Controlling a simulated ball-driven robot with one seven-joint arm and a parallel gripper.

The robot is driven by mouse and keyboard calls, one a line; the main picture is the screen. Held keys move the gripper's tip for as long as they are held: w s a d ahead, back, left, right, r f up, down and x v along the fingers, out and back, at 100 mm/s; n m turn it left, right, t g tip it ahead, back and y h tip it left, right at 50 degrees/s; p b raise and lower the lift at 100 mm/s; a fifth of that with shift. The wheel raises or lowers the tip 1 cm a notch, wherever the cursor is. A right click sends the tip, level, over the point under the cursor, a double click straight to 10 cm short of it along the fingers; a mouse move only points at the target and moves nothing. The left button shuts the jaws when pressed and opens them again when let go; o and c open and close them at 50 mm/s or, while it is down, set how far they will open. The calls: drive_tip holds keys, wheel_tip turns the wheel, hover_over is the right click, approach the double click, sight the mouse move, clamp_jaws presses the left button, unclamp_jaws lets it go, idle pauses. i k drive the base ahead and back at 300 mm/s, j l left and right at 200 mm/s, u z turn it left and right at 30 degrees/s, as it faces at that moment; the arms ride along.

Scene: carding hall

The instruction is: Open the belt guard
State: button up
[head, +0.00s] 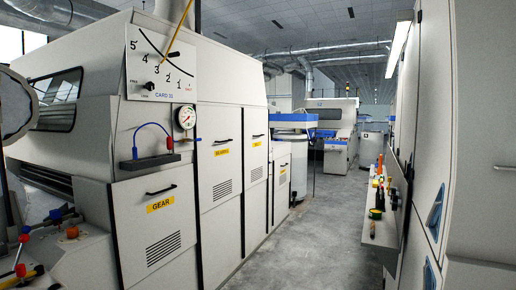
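A pale carding machine fills the left side of the head view. Its side has several shut doors with dark bar handles and yellow labels. The nearest door (171,224) reads "GEAR" and has louvre slots low down. The taller door beyond it (221,189) has a yellow label too small to read surely. Farther doors (256,180) and (282,196) also carry small yellow labels that I cannot read. I cannot tell which of these doors is the belt guard. My gripper does not show.
A dial board (160,65) marked "CARD 31" and a round gauge (186,117) sit above the GEAR door. The concrete aisle (300,240) is clear. A narrow ledge with small coloured items (379,228) lines the right wall.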

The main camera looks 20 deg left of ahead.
sight(256, 121)
drive_tip(key=i+j+u, duration=0.1)
drive_tip(key=j, duration=0.35)
drive_tip(key=i+j+u, duration=0.15)
drive_tip(key=j, duration=0.25)
drive_tip(key=i+j+u, duration=0.45)
drive_tip(key=i+j, duration=0.7)
drive_tip(key=i+z, duration=0.25)
drive_tip(key=i, duration=0.3)
drive_tip(key=i+z, duration=0.3)
drive_tip(key=i, duration=0.2)
drive_tip(key=i+j+z, duration=0.25)
drive_tip(key=i, duration=0.3)
drive_tip(key=i+l, duration=0.1)
drive_tip(key=i, duration=1.8)
